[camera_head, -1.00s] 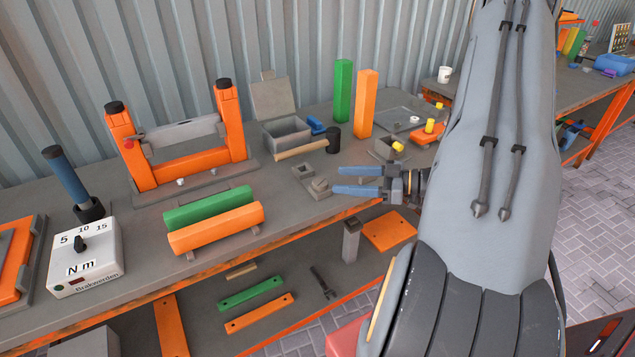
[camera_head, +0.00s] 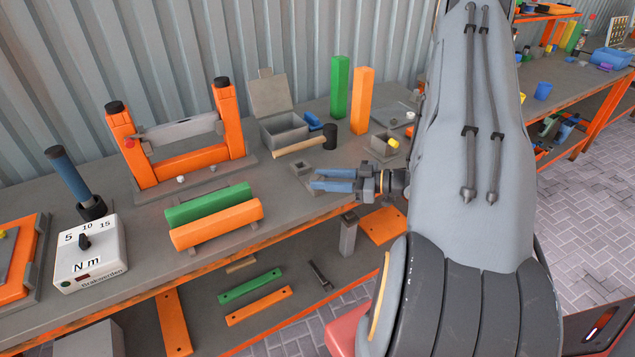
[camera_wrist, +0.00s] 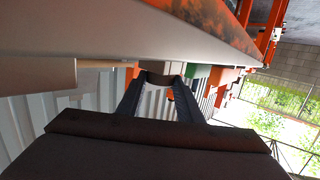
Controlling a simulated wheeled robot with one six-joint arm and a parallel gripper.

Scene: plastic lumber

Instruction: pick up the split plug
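I take the split plug to be the small grey stepped piece (camera_head: 311,180) near the front edge of the bench, beside a grey square block with a hole (camera_head: 302,169). In the head view my gripper (camera_head: 315,179) is low over the bench, its two blue fingers apart and pointing left, with their tips at the grey piece and covering most of it. In the wrist view my gripper (camera_wrist: 161,84) shows two dark fingers apart, with a grey block (camera_wrist: 166,69) in line with the gap between their tips. I cannot tell whether the fingers touch the piece.
A mallet (camera_head: 328,137) and an open grey box (camera_head: 283,131) lie behind. Green (camera_head: 340,88) and orange (camera_head: 362,100) posts stand farther back. Green (camera_head: 207,204) and orange (camera_head: 216,224) bars lie left. The bench's orange front edge (camera_head: 285,235) is close.

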